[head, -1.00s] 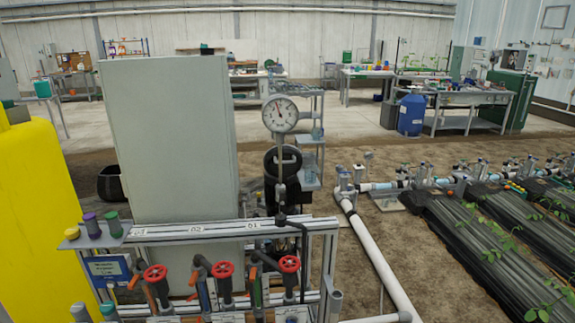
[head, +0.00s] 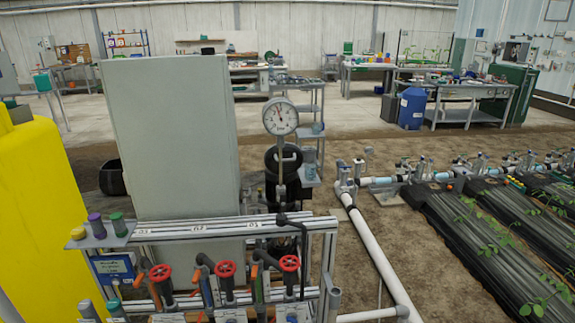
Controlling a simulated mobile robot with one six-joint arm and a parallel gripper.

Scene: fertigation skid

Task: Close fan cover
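I cannot make out a fan cover in the head view. A tall grey-green cabinet (head: 172,140) stands behind the skid, and the faces I see are plain, with no fan or cover on them. The skid's grey metal frame (head: 190,229) fills the lower middle and carries several red valve handwheels (head: 225,269). My gripper is not in view, so its state and its distance from any cover are hidden.
A pressure gauge (head: 280,117) rises above the frame. A yellow tank (head: 40,215) is at the left. White pipe (head: 375,245) runs along the soil to black-covered plant beds (head: 490,240). Several small capped bottles (head: 97,226) sit on the frame's left end. Soil right of the gauge is partly open.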

